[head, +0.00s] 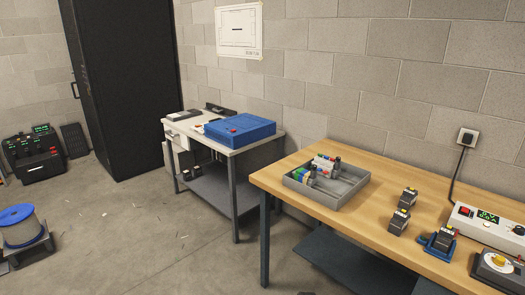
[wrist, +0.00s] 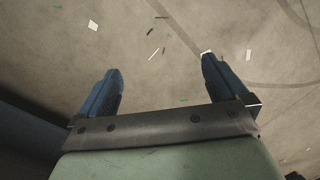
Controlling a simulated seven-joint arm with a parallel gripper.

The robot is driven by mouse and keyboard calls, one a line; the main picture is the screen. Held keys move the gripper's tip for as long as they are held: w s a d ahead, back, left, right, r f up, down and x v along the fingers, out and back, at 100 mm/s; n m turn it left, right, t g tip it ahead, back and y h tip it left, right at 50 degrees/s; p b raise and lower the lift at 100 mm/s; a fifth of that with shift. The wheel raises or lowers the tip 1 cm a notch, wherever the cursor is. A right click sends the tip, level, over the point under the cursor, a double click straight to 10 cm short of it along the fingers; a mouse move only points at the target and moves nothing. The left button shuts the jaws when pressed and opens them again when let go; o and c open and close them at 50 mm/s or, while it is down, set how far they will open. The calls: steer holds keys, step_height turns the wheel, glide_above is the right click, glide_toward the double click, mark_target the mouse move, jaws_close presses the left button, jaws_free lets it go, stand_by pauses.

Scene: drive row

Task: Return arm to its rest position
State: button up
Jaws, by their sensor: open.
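My gripper (wrist: 160,76) shows in the wrist view with its two blue fingers spread wide apart. Nothing is between the fingers, and bare concrete floor (wrist: 180,40) with small scraps lies beyond them. My gripper does not show clearly in the head view. The wooden workbench (head: 290,174) stands at the right in the head view, and my gripper's place relative to it cannot be told.
The bench holds a grey tray (head: 330,202) with several small parts, dark modules (head: 398,222), a blue holder (head: 432,244) and a white powered box (head: 485,225). A side table (head: 238,150) bears a blue case (head: 240,131). A cable spool (head: 20,228) stands on the left floor.

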steer(key=s+d+f+g, duration=0.2)
steer(key=s, duration=1.4)
steer(key=s+d+f+m+g+h, duration=0.1)
steer(key=s+d+f+g, duration=0.1)
steer(key=s, duration=1.3)
steer(key=shift+s+f+g, duration=0.35)
steer(key=shift+f+g, duration=0.25)
steer(key=shift+f, duration=0.05)
